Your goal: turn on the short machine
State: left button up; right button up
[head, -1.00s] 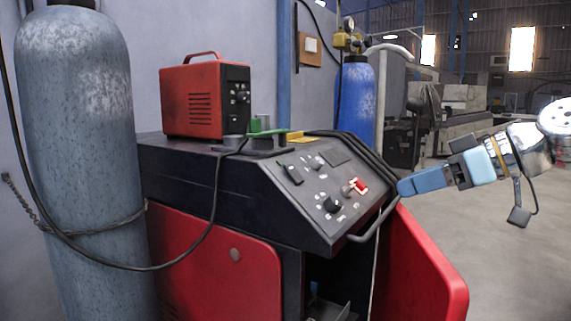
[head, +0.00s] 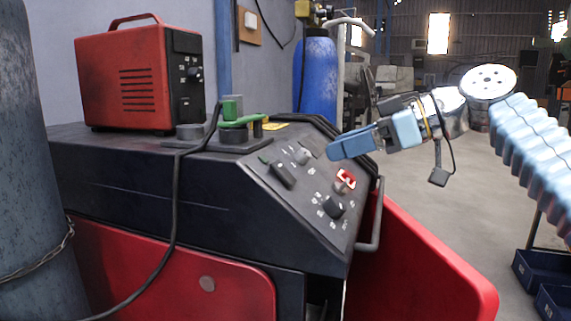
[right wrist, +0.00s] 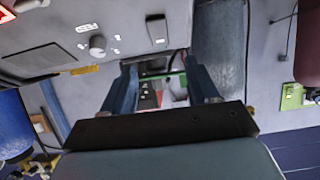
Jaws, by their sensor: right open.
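A low black and red machine (head: 130,205) has a slanted control panel (head: 300,225). The panel carries a red-marked switch (head: 346,178), a black knob (head: 333,207), a dark rocker switch (head: 282,174) and a small grey knob (head: 303,156). My right gripper (head: 332,148) is over the panel's upper right part, with its blue fingers pointing left. In the right wrist view its two fingers (right wrist: 162,88) stand apart with nothing held between them. That view shows the panel inverted, with a grey knob (right wrist: 97,45). My left gripper is out of view.
A smaller red box (head: 120,80) with a handle stands on the machine top, beside a green clamp-like part (head: 234,120). A black cable hangs down the front. A grey gas cylinder (head: 35,150) stands left, a blue one (head: 318,80) behind. A handrail (head: 372,225) edges the panel's right.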

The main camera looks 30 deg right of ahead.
aim_at(280, 165)
jog(key=x, duration=1)
jog(key=shift+w+a+f, duration=0.1)
jog(key=shift+w+f, duration=0.1)
jog(key=c, duration=1.1)
jog(key=shift+o, duration=0.3)
jog(key=r+g+h+p, duration=0.1)
jog(key=p, duration=0.1)
jog(key=shift+w+a+p, duration=0.1)
jog(key=shift+w+p, duration=0.05)
jog(key=shift+p, duration=0.2)
jog(key=shift+w+f+g+h+b, duration=0.1)
jog(key=shift+f+g+h+b, duration=0.2)
jog(key=shift+h, duration=0.1)
jog(key=shift+a+g+h, duration=0.1)
jog(key=shift+g+h, duration=0.2)
jog(key=shift+g, duration=0.1)
jog(key=o, duration=1)
